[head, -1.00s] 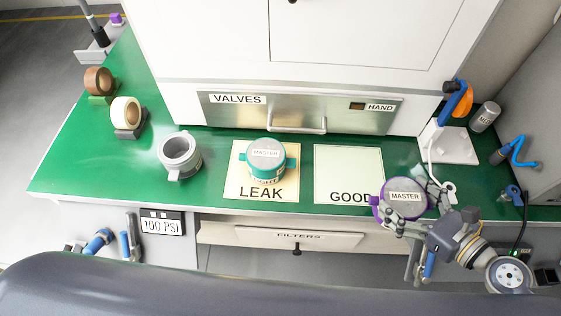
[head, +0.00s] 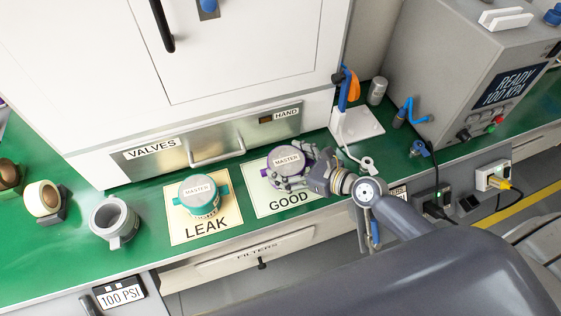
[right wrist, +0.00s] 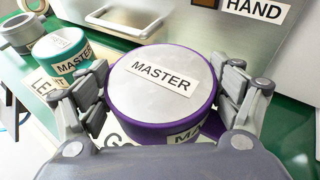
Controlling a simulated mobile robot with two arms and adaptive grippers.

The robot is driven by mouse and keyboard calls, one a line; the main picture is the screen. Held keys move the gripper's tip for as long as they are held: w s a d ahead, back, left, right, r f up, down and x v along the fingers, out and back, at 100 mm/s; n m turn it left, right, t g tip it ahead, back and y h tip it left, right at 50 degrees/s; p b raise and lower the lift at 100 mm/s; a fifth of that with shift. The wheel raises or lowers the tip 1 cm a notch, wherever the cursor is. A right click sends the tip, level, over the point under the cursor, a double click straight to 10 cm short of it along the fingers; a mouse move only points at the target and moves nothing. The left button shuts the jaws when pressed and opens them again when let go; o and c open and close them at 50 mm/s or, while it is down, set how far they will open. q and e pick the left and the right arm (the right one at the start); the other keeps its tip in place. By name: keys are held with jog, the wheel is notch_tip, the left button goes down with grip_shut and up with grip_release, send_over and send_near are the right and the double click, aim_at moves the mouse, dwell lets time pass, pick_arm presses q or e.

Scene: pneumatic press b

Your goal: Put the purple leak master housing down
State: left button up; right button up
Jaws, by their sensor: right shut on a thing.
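The purple master housing (head: 284,160) has a grey lid labelled MASTER and is over the GOOD mat (head: 292,203) in the head view. My right gripper (head: 289,180) is shut on it from the front right. In the right wrist view the purple housing (right wrist: 162,85) stands upright between the two fingers. I cannot tell whether its underside touches the mat. The teal master housing (head: 200,194) stands on the LEAK mat (head: 207,236), left of the purple one. My left gripper is not in view.
A plain grey housing (head: 114,222) and tape rolls (head: 42,198) are on the green bench at left. The VALVES drawer (head: 205,145) is behind the mats. A white stand (head: 357,126) with a blue and orange tool is at right.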

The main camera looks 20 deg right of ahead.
jog(key=shift+w+a, duration=0.65)
jog(key=shift+w, duration=0.35)
jog(key=shift+w+f, duration=0.1)
jog(key=shift+f+b, duration=0.85)
jog(key=shift+f, duration=0.85)
jog(key=shift+f, duration=0.15)
jog(key=o, duration=1.5)
jog(key=shift+c, duration=0.2)
